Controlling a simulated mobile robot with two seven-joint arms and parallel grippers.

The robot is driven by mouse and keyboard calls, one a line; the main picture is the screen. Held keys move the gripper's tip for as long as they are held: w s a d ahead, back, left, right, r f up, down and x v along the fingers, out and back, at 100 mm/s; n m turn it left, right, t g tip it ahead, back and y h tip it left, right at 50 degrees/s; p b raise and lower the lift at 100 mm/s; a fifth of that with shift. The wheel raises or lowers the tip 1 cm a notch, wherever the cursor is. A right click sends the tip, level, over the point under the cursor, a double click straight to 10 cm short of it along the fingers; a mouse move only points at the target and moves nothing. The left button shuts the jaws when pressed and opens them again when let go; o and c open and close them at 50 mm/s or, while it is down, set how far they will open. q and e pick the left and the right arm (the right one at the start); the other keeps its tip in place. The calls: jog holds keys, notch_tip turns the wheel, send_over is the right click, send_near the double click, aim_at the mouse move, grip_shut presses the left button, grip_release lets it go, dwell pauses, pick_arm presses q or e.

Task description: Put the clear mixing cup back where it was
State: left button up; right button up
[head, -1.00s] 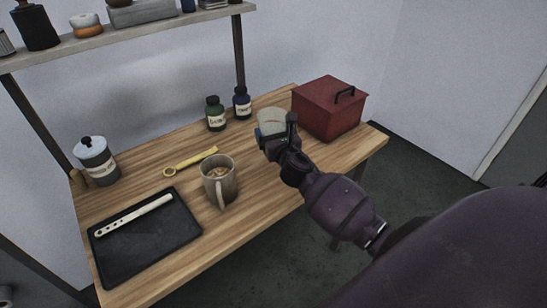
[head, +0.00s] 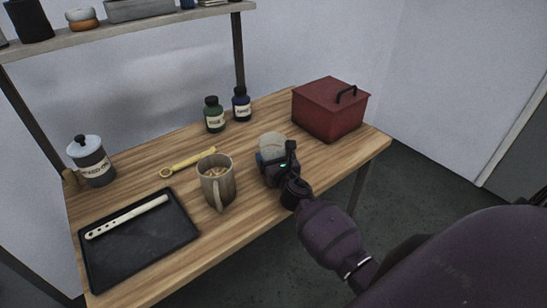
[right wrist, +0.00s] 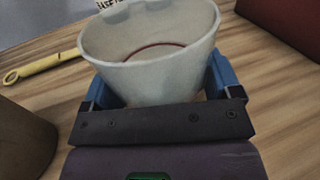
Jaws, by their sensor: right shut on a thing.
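The clear mixing cup (head: 272,146) is a pale, translucent cup with a red line on it. In the head view it is upright at the middle right of the wooden table, between the mug and the red box. My right gripper (head: 276,165) is shut on it from the front. The right wrist view shows the cup (right wrist: 152,68) between the two blue fingers, its rim tilted a little. The fingers hide its lower part, so I cannot tell whether its base touches the table. My left gripper is not in view.
A red box (head: 330,112) is to the right.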

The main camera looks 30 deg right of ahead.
jog(key=shift+f, duration=0.15)
jog(key=o, duration=0.8)
jog(key=shift+r, duration=0.2)
jog(key=v, duration=1.2)
